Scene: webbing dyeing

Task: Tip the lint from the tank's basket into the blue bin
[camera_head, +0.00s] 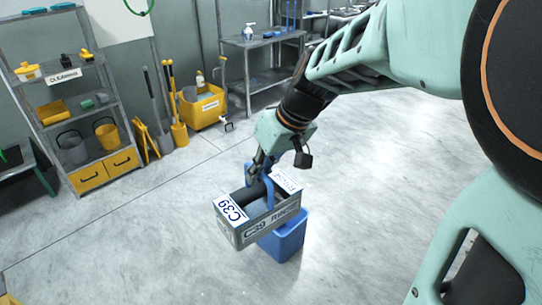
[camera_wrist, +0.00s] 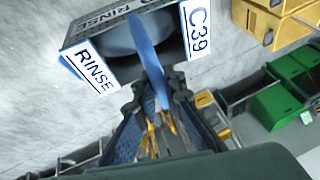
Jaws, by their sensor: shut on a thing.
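The grey metal basket (camera_head: 252,226), labelled C39 and RINSE, hangs in the air in the head view. My gripper (camera_head: 260,172) is above it and shut on its blue handle (camera_head: 269,190). In the wrist view, the blue handle (camera_wrist: 147,48) runs between the fingers, and the basket (camera_wrist: 124,70) fills the top. A grey-blue mass (camera_head: 257,206) shows inside the basket; I cannot tell whether it is lint. The blue bin (camera_head: 287,238) stands on the floor, partly hidden behind the basket. Its opening is mostly covered by the basket.
A grey shelf (camera_head: 77,118) with yellow and grey buckets stands at the left. A yellow tub (camera_head: 202,108), long-handled tools and a metal table (camera_head: 262,40) stand along the back wall. The grey floor (camera_head: 130,235) around the bin is clear.

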